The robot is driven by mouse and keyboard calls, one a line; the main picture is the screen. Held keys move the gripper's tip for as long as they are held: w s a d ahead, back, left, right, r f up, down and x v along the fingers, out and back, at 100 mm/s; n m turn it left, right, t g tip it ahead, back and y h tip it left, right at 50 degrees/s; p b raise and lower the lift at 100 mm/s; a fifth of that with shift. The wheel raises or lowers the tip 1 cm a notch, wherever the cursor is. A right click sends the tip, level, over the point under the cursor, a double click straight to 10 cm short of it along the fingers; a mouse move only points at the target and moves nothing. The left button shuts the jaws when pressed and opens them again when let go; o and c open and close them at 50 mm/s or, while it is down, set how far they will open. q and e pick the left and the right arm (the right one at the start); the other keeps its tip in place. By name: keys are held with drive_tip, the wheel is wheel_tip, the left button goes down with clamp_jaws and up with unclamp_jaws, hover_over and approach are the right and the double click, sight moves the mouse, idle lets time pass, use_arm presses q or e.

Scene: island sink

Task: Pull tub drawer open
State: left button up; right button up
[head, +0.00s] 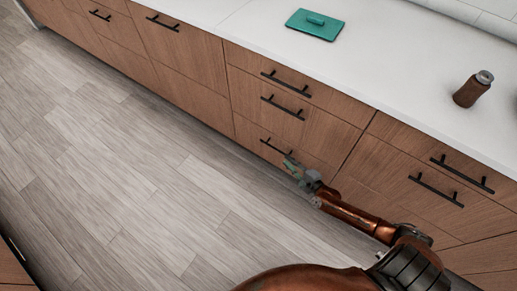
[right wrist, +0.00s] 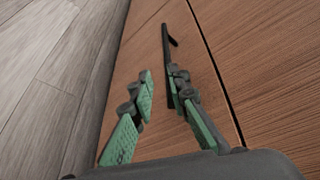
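A wooden drawer front (head: 247,130) with a black bar handle (head: 275,147) is at the bottom of the middle stack in the head view. It is shut, flush with the cabinet. No label tells which drawer is the tub drawer. My right gripper (head: 291,164) is at the right end of this handle. In the right wrist view its two green-padded fingers (right wrist: 160,75) are apart, and the black handle (right wrist: 166,45) runs down between them, close to the right finger. I cannot tell whether they touch. The handle's near end is partly hidden by that finger. My left gripper is not in view.
Two more drawers with black handles (head: 286,84) are above, and other drawers (head: 450,180) stand to either side. The wood-plank floor (head: 130,160) before the cabinets is clear.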

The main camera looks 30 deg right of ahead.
sight(277, 150)
drive_tip(key=shift+m, duration=0.6)
drive_tip(key=x, duration=0.2)
drive_tip(key=b+x, duration=0.1)
drive_tip(key=x, duration=0.2)
drive_tip(key=r+b+x, duration=0.1)
drive_tip(key=x, duration=0.1)
drive_tip(key=shift+w, duration=0.35)
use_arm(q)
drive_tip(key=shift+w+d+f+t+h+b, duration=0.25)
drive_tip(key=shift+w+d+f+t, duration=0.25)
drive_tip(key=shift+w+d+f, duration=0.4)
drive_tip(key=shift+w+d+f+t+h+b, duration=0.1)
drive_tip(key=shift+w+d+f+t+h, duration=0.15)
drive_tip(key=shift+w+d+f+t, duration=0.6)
use_arm(e)
drive_tip(key=shift+w, duration=0.7)
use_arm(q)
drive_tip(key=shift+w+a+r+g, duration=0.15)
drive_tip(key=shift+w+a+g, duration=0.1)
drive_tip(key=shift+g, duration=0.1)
use_arm(e)
drive_tip(key=shift+c, duration=0.4)
clamp_jaws()
drive_tip(key=shift+f, duration=0.1)
